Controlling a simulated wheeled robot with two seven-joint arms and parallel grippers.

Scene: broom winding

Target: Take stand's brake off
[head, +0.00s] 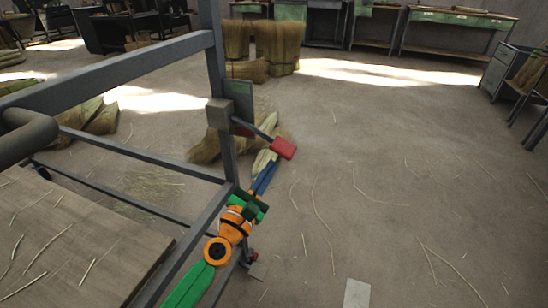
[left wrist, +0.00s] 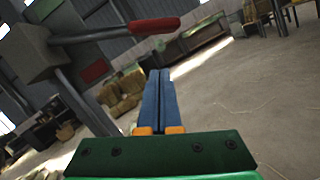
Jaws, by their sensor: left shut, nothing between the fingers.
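The stand (head: 207,210) is a grey metal frame at the left of the head view. Its brake lever comes out of a grey box (head: 219,112) on the upright post and ends in a red handle (head: 283,147). In the left wrist view the red handle (left wrist: 154,27) is above my fingertips, with a gap in the picture. My left gripper (head: 270,166) has blue fingers, pressed together and empty, pointing up just below the red handle in the head view. The fingers (left wrist: 160,95) also show shut in the left wrist view. My right gripper is not in view.
A wooden board (head: 90,240) lies low within the frame. Straw bundles (head: 262,45) stand behind, and more straw lies on the floor near the post. Green workbenches (head: 455,20) line the back. The floor to the right is open, with scattered straws and a pale flat piece (head: 357,294).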

